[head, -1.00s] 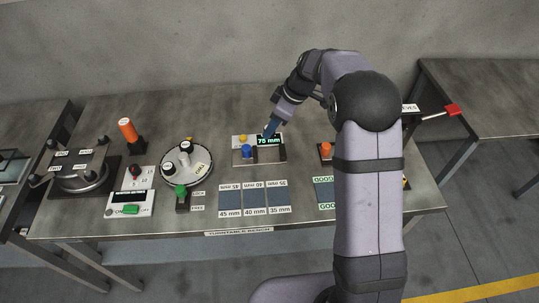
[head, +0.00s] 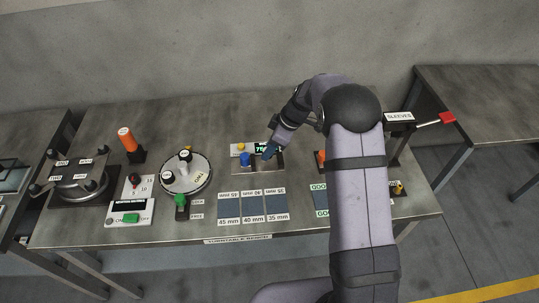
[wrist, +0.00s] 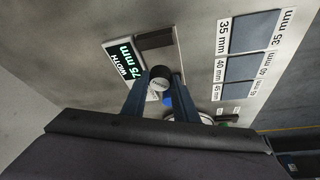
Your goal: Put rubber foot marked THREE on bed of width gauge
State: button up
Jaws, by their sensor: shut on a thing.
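My gripper (head: 268,153) is at the width gauge (head: 236,168), low over its right part. In the wrist view my gripper (wrist: 159,82) is shut on a dark rubber foot (wrist: 160,72) with a white round label. The lettering on the label is too small to read surely. The foot is between the fingertips, and I cannot tell whether it touches the gauge bed. The gauge display (wrist: 125,62) reads 75 mm in the wrist view. A blue knob (head: 246,159) stands on the gauge's left part, with a yellow button (head: 241,147) behind it.
A round turntable (head: 199,183) with feet on it stands to the left, with a green-handled lever (head: 180,200) in front. Dark pads marked 45, 40 and 35 mm (head: 253,206) lie in front of the gauge. An orange-topped object (head: 321,157) stands to the right.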

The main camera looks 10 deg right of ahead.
jog(key=shift+f+p, duration=0.5)
jog(key=shift+f, duration=1.35)
jog(key=shift+f, duration=0.15)
jog(key=o, duration=1.1)
jog(key=shift+r, duration=0.2)
jog(key=b+v, duration=0.2)
jog(key=v, duration=1)
jog(key=shift+b, duration=0.35)
jog(key=s+d+f+m+g+h, duration=0.1)
jog(key=s+m, duration=0.5)
jog(key=s, duration=0.8)
jog(key=s+d+f+m+h, duration=0.2)
jog(key=s+m, duration=0.5)
jog(key=s, duration=0.8)
jog(key=shift+d+m+g+h, duration=0.3)
jog(key=shift+d+g+h, duration=0.15)
jog(key=shift+h, duration=0.15)
